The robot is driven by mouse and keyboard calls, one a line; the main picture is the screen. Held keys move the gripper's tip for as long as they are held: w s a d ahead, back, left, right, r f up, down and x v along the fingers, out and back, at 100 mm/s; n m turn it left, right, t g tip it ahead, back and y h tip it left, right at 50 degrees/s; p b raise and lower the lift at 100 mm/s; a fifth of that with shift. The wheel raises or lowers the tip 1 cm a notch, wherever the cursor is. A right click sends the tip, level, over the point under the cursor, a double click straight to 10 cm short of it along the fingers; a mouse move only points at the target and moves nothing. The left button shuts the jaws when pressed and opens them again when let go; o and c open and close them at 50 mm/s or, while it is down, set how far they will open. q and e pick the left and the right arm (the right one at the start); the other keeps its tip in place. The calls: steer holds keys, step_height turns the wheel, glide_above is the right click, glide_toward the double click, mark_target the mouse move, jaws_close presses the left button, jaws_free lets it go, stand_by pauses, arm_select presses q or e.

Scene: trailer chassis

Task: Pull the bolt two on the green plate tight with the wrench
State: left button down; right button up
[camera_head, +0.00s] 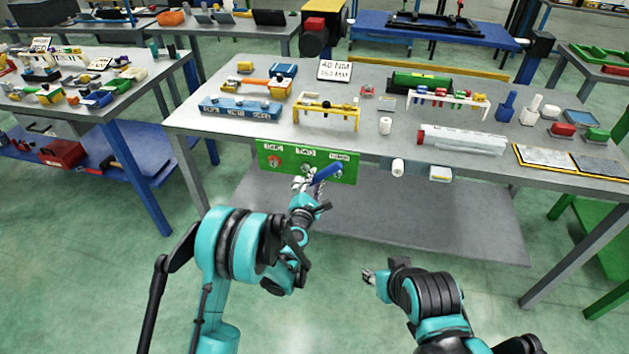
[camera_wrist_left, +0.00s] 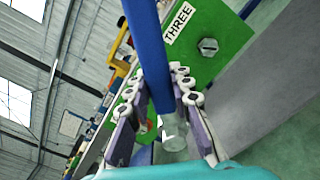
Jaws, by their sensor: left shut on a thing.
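The green plate (camera_head: 265,151) hangs on the table's front edge, with white labels along its top; it also fills the upper right of the left wrist view (camera_wrist_left: 233,35). A grey hex bolt (camera_wrist_left: 208,47) shows beside the label THREE (camera_wrist_left: 179,22). The middle bolt, two, cannot be made out clearly behind my gripper and the wrench. My left gripper (camera_head: 303,184) is shut on the blue wrench (camera_head: 326,173), in front of the plate's middle and right part. The wrench (camera_wrist_left: 150,50) runs between the fingers (camera_wrist_left: 160,105). My right gripper (camera_head: 369,277) is low, away from the plate; its opening is unclear.
The grey table (camera_head: 230,150) carries racks, a blue block (camera_head: 240,108), a yellow stand (camera_head: 327,113) and a white box (camera_head: 462,139). A sign (camera_head: 334,70) stands at the back. A lower shelf (camera_head: 400,215) lies beneath.

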arm_select(q)
steer(key=shift+x, duration=2.95)
steer(key=shift+w+d, duration=0.2)
steer(key=shift+w, duration=0.5)
steer(key=c, duration=1.9)
jaws_free()
steer(key=shift+c, duration=0.2)
jaws_close()
